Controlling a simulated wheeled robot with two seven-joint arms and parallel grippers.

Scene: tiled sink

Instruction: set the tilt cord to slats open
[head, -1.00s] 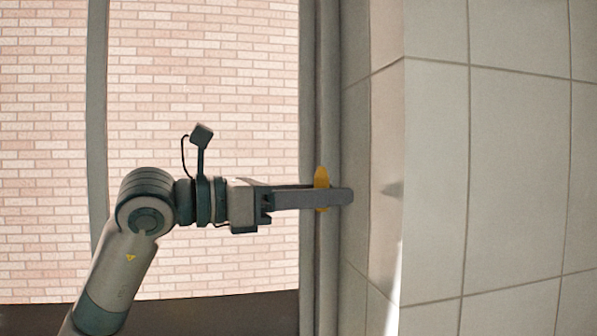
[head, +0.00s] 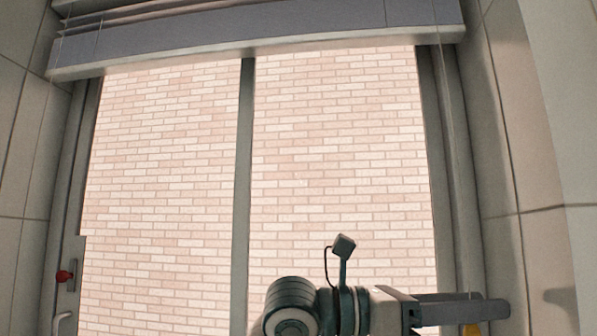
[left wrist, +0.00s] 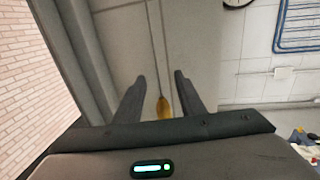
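The window blind (head: 330,18) is drawn up into a stack at the top of the head view, with a few slats above its pale bottom rail. A yellow-orange tassel (left wrist: 163,107) hangs on thin cords (left wrist: 155,45) in the left wrist view. It also shows at the bottom of the head view (head: 472,329), partly cut off. My left gripper (left wrist: 160,82) is open, with the tassel between its fingers and gaps showing on both sides. It also shows at the lower right of the head view (head: 480,307). My right gripper is not in view.
The window frame (head: 243,200) stands before a brick wall (head: 170,180). A tiled wall (head: 520,160) runs close beside my left fingers. A red knob (head: 64,277) is at the lower left. A clock (left wrist: 236,3) and blue rack (left wrist: 305,25) are farther off.

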